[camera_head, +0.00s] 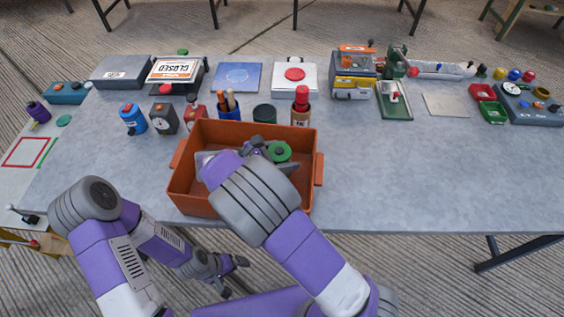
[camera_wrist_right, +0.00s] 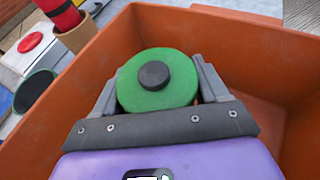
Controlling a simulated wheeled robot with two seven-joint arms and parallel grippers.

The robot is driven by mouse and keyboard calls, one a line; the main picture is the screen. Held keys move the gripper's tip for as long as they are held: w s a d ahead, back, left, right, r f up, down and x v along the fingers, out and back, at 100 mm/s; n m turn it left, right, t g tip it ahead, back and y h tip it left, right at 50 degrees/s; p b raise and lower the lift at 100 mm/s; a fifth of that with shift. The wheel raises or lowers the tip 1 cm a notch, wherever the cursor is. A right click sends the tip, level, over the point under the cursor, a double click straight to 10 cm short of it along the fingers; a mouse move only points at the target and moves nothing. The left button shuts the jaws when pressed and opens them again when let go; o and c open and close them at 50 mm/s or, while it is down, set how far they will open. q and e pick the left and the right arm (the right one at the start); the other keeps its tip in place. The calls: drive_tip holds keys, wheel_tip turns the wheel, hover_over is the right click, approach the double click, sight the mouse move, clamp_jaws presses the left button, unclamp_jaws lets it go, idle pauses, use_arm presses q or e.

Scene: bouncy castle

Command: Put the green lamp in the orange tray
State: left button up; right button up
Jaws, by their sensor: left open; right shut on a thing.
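The orange tray (camera_head: 303,190) is a deep open bin near the front edge of the table. In the head view the green lamp (camera_head: 280,151) shows as a round green disc inside the tray's outline. The right wrist view shows it as a green disc (camera_wrist_right: 181,88) with a black knob, between the fingers of my right gripper (camera_wrist_right: 157,90). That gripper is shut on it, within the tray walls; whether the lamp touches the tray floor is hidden. My left gripper (camera_head: 225,271) is open and empty, low in front of the table.
The table right of the tray is clear.

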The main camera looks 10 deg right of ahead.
wheel_tip(320, 180, down, 2)
drive_tip(key=shift+w+f, duration=0.1)
drive_tip(key=shift+r, duration=0.2)
drive_tip(key=shift+f, duration=0.2)
drive_tip(key=o, duration=1.3)
